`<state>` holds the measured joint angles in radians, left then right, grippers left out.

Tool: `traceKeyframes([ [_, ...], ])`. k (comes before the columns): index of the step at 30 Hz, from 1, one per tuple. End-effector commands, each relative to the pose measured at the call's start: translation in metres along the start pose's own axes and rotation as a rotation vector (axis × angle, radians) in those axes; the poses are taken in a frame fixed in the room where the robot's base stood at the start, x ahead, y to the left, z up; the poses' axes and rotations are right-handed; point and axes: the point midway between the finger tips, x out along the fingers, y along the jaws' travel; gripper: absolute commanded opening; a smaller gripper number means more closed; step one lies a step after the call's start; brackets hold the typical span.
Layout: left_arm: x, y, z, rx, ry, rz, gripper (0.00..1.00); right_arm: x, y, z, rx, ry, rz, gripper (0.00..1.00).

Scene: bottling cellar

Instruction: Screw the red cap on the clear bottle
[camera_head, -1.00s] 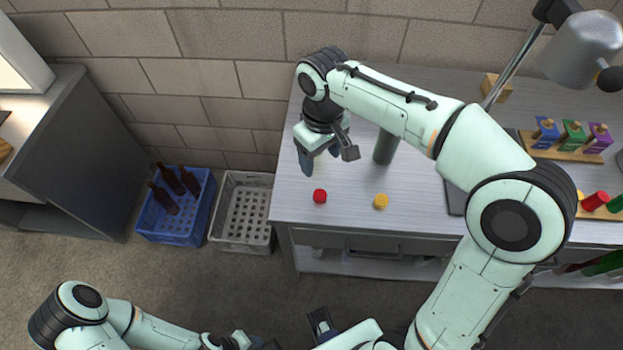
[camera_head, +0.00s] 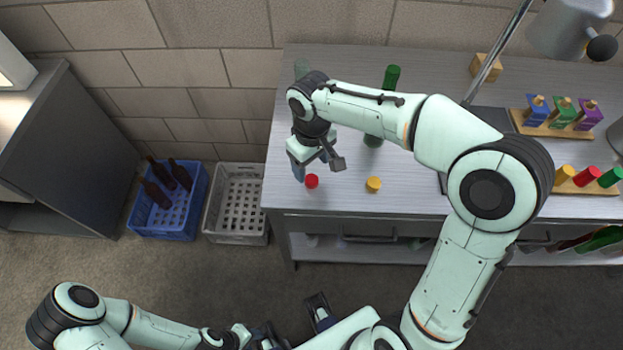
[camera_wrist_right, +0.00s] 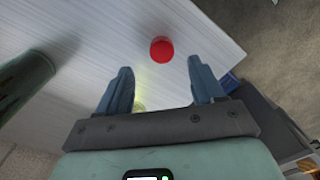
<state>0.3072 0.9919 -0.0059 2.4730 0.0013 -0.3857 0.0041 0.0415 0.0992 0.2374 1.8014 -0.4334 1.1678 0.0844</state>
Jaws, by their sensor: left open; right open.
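The red cap (camera_head: 311,181) lies on the grey table near its front left corner. In the right wrist view the red cap (camera_wrist_right: 162,49) shows beyond my right fingertips, apart from them. My right gripper (camera_head: 312,169) is open and empty, just behind the cap; its two blue fingers (camera_wrist_right: 167,88) are spread. A pale translucent bottle top (camera_head: 301,68), seemingly the clear bottle, shows behind my right wrist; its lower part is hidden. A faint yellowish patch between the fingers in the wrist view is unclear. My left gripper (camera_head: 268,336) is low at the bottom edge, open, partly cut off.
A green bottle (camera_head: 391,77) stands right of my right gripper, partly behind the arm. A yellow cap (camera_head: 373,184) lies right of the red one. Wooden racks (camera_head: 556,125) are at the right. A blue crate (camera_head: 196,205) and a grey crate (camera_head: 262,207) stand on the floor.

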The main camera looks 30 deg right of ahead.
Motion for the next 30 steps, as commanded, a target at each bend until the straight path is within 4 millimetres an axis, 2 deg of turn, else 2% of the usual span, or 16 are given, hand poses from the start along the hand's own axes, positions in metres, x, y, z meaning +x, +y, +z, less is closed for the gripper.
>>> traceKeyframes([
  [7,0.0,0.0,0.0,0.0,0.0,0.0,0.43,0.002,0.0,0.0,0.0,-0.001,0.0,0.67],
  [15,0.005,-0.002,0.001,-0.001,-0.002,-0.001,0.43,0.042,-0.004,0.004,0.0,-0.004,-0.001,0.67],
  [18,0.006,-0.002,0.001,-0.001,-0.002,-0.001,0.43,0.05,-0.004,0.003,0.0,-0.001,0.001,0.67],
  [29,0.006,-0.002,0.001,-0.001,-0.002,-0.001,0.43,0.051,-0.004,0.003,0.001,0.001,0.001,0.67],
  [30,0.006,-0.002,0.001,-0.001,-0.002,-0.001,0.43,0.051,-0.004,0.003,0.001,0.001,0.001,0.64],
])
